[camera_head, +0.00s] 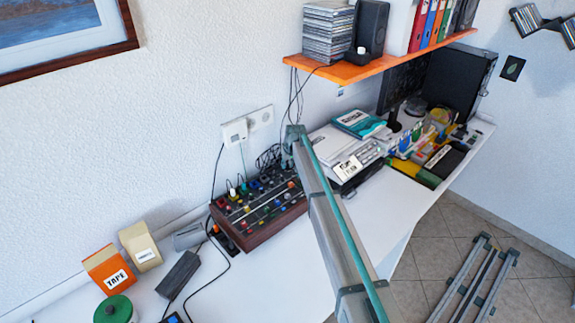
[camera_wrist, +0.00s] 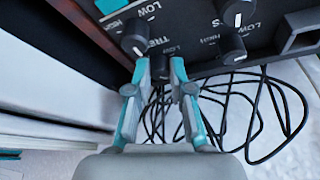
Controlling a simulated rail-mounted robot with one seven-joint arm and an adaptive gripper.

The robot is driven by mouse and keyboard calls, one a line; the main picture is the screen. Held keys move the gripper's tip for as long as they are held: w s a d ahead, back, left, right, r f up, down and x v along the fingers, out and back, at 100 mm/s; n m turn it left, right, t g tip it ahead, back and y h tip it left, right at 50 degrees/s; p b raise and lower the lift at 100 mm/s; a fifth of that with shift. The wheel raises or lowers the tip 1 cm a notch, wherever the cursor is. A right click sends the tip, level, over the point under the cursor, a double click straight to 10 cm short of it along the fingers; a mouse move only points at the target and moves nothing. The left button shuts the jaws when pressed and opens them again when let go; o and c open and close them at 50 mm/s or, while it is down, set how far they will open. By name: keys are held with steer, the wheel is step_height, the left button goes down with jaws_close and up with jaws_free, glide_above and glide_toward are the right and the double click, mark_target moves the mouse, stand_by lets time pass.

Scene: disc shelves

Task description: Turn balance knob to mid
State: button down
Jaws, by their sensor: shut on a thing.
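The dark mixer panel (camera_head: 262,209) with a wooden side and rows of coloured knobs sits on the white desk against the wall. In the wrist view the panel (camera_wrist: 190,45) fills the top, with several black knobs and labels reading LOW, HIGH and partly TRE. My gripper (camera_wrist: 161,69) has its grey and teal fingers closed around a small dark knob (camera_wrist: 160,67) at the panel's edge. The fingers hide part of this knob, so its pointer angle cannot be read. No balance label is readable. My gripper's tips cannot be made out in the head view.
Another black knob (camera_wrist: 135,40) stands close left of the fingers, and one (camera_wrist: 234,49) stands to the right. Loose black cables (camera_wrist: 260,110) lie behind the panel. A white device (camera_head: 348,158) stands right of the mixer; an orange TAPE box (camera_head: 110,270) is at left.

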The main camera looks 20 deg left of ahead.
steer(key=shift+m, duration=0.5)
steer(key=c, duration=1.3)
jaws_free()
steer(key=v, duration=1.2)
steer(key=shift+s, duration=0.2)
steer(key=shift+a, duration=0.15)
